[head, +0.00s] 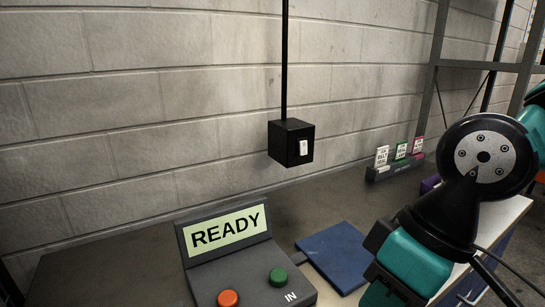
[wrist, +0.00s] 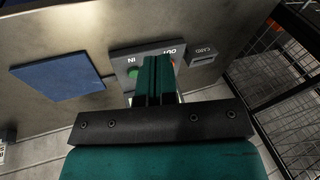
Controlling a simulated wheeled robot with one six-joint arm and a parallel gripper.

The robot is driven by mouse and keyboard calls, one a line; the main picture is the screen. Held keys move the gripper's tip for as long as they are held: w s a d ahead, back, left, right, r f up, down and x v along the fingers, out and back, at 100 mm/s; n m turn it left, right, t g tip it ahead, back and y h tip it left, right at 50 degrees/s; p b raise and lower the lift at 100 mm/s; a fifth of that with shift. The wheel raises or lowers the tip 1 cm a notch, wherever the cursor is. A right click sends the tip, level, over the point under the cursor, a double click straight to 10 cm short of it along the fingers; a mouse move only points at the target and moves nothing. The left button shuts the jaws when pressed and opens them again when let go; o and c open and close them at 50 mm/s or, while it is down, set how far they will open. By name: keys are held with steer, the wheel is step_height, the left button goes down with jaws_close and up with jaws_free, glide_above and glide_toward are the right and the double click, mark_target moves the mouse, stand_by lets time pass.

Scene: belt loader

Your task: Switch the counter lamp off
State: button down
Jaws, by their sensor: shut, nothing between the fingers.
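A black box (head: 291,143) with a white rocker switch (head: 303,148) on its front hangs from a thin black rod in front of the block wall, above the counter. No lamp head or bulb shows in either view, and I cannot tell whether the lamp is lit. My gripper (wrist: 158,62) is shut and empty in the wrist view, with its fingers in front of the control panel. In the head view my arm comes in from the right, and the fingertips are not visible there. The switch box is not in the wrist view.
A control console (head: 256,273) has a READY display (head: 225,229), an orange button (head: 228,298) and a green button (head: 278,277). A blue mat (head: 341,255) lies beside it. A rack of small cards (head: 394,170) stands at the back right. Metal shelving (head: 433,66) rises behind.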

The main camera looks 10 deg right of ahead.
steer(key=shift+d, duration=0.1)
steer(key=w+a+f+m+t+y+b, duration=0.15)
steer(key=w+m+t+y, duration=0.45)
steer(key=w, duration=1.4)
steer(key=w+d+m+t+h, duration=0.2)
steer(key=w+d+m+t, duration=0.2)
steer(key=w+m, duration=0.3)
steer(key=w+d+m+t+h+b, duration=0.1)
steer(key=w+d+m+t+h, duration=0.1)
steer(key=w+d+m+t, duration=0.3)
steer(key=w+d+m, duration=0.1)
steer(key=w+m, duration=0.1)
steer(key=w, duration=0.1)
steer(key=shift+d+m, duration=0.3)
steer(key=shift+d, duration=0.1)
